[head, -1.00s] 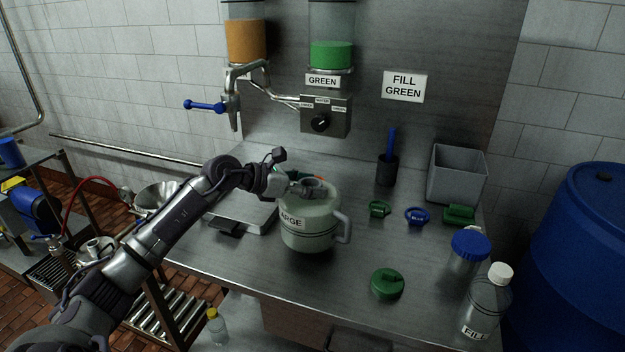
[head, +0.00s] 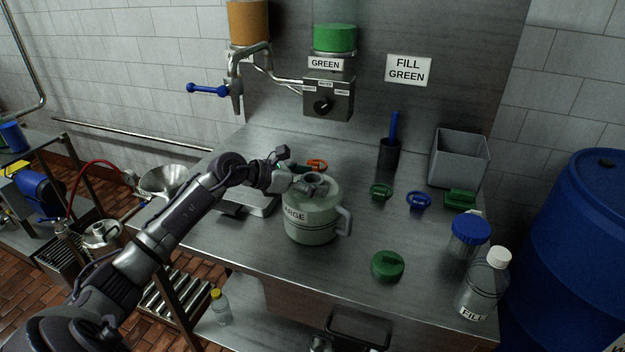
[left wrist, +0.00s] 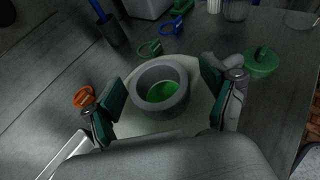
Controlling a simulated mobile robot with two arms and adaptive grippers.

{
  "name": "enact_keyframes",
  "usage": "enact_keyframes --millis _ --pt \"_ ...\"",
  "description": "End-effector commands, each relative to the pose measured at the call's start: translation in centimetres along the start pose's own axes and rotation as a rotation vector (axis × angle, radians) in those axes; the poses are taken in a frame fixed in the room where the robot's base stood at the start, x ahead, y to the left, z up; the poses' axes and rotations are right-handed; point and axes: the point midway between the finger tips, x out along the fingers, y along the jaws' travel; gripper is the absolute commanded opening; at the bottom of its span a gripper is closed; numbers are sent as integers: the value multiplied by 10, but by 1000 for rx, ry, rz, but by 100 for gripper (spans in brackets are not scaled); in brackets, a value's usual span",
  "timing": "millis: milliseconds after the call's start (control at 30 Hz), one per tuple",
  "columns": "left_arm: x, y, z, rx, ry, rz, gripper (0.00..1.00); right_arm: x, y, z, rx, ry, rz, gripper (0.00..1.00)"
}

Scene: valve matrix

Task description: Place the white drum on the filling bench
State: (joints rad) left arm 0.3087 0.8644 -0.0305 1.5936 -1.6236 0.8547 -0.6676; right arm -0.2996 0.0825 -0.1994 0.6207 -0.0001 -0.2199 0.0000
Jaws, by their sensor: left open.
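The white drum (head: 311,220), a pale jug-like vessel with a side handle and a label reading "ARGE", stands upright on the steel filling bench (head: 345,275). In the left wrist view, the drum (left wrist: 140,126) has a grey neck ring with green liquid inside. My left gripper (head: 305,186) is at the drum's top. In the left wrist view, its green-padded fingers (left wrist: 162,105) are open, one on each side of the neck and apart from it. My right gripper is not in view.
A green lid (head: 388,265), a blue-capped jar (head: 468,238) and a bottle marked FILL (head: 483,285) stand on the bench's right. A grey bin (head: 459,160) is at the back. A scale (head: 245,200) sits left of the drum. A spout (head: 237,90) hangs above.

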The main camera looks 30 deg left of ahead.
Motion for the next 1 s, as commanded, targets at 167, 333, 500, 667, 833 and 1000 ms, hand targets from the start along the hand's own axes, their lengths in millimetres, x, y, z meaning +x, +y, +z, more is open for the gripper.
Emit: enact_keyframes --millis 167,333,500,667,833,1000 --pt "-1 0 3 0 0 0 84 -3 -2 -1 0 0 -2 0" --pt "-20 1 -3 1 4 3 84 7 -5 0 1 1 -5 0" --pt "-58 1 -5 3 7 3 84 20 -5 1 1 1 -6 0" --pt "-90 0 -4 1 6 0 84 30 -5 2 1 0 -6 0" --pt "-110 0 -1 -2 2 -1 84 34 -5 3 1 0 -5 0" --pt "-120 0 1 0 1 -1 84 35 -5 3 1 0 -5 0"
